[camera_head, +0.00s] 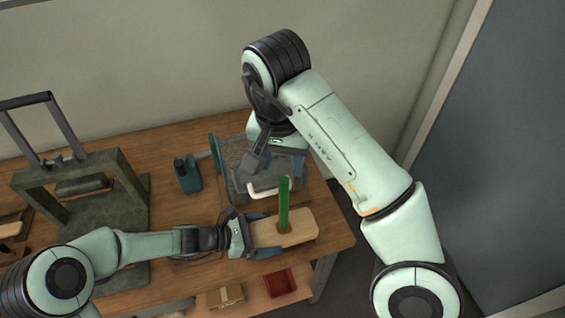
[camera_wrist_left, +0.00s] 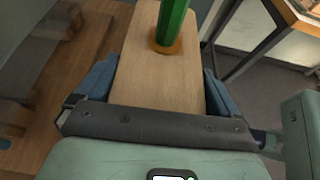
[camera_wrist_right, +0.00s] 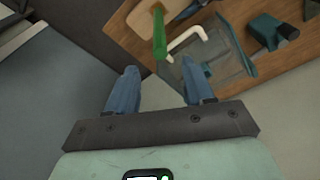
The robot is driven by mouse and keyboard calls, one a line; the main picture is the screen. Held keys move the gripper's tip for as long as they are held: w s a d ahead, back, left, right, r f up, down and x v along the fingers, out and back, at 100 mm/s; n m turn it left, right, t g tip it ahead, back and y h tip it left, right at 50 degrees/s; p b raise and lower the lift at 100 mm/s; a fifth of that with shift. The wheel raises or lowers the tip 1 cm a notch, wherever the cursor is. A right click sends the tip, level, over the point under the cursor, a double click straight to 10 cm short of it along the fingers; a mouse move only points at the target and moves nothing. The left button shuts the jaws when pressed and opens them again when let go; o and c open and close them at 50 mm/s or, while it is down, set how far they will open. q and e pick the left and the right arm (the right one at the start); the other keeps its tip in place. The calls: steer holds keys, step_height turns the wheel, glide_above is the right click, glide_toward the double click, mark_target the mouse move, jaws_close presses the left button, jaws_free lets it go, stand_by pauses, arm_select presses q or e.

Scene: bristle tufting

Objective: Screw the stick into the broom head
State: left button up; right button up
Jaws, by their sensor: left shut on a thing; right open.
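The broom head is a pale wooden block (camera_head: 300,227), lying flat near the right end of the table. The green stick (camera_head: 284,203) stands about upright in it, its lower end at an orange-brown ring on the block. My left gripper (camera_head: 262,235) is shut on the block's sides; in the left wrist view the block (camera_wrist_left: 158,85) sits between the blue fingers, with the stick (camera_wrist_left: 172,22) beyond. My right gripper (camera_head: 280,160) is above and behind the stick, partly hidden by its arm. In the right wrist view (camera_wrist_right: 161,85) its fingers are apart and empty, with the stick (camera_wrist_right: 159,38) beyond them.
A dark, see-through box with a white handle (camera_wrist_right: 190,45) stands just behind the broom head. A teal holder (camera_head: 187,175) is left of it, and a grey-green press frame (camera_head: 120,205) further left. A red tray (camera_head: 280,283) is on the lower shelf.

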mark_target(285, 192)
steer(key=f, duration=0.4)
steer(key=w+f, duration=0.1)
steer(key=f, duration=0.7)
steer(key=shift+w+d, duration=0.25)
steer(key=shift+w, duration=0.15)
steer(key=shift+r, duration=0.1)
jaws_close()
steer(key=m, duration=0.6)
steer(key=shift+m+h, duration=0.3)
steer(key=shift+h, duration=0.1)
steer(key=m, duration=0.3)
steer(key=m+g, duration=0.1)
steer(key=m, duration=0.2)
steer(key=shift+s+m+h, duration=0.1)
steer(key=shift+m+h, duration=0.2)
steer(key=m+g, duration=0.1)
steer(key=m, duration=0.5)
steer(key=shift+s+m, duration=0.1)
steer(key=shift+m, duration=0.3)
steer(key=m, duration=0.5)
steer(key=shift+g+y, duration=0.4)
steer(key=shift+c, duration=0.4)
jaws_free()
